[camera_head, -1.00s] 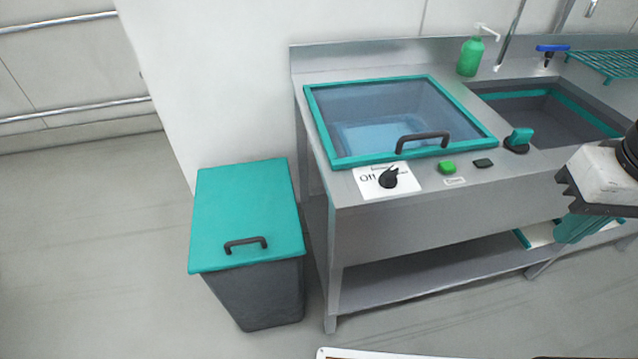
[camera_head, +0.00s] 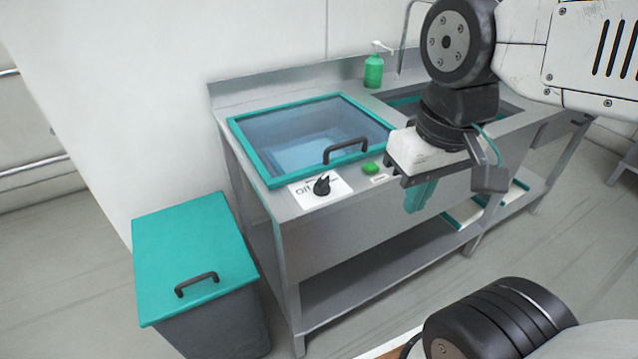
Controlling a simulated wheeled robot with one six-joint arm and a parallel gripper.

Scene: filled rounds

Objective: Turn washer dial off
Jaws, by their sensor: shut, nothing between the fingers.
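The black washer dial (camera_head: 322,186) sits on a white label plate (camera_head: 301,192) at the front left of the steel counter. The word "Off" is printed on the plate to the left of the dial. The dial's narrow end seems to point up and right, away from "Off". The washer's teal-framed glass lid (camera_head: 252,150) is closed behind it. My gripper (camera_head: 418,203) has teal fingers pointing down. They are shut and empty, in front of the counter and to the right of the dial, apart from it. My arm hides part of the counter's right side.
A green button (camera_head: 370,168) is right of the dial, and the lid's dark handle (camera_head: 346,150) is behind. A green soap bottle (camera_head: 373,72) stands at the back. A sink (camera_head: 405,104) is partly hidden. A teal-lidded bin (camera_head: 190,245) stands left.

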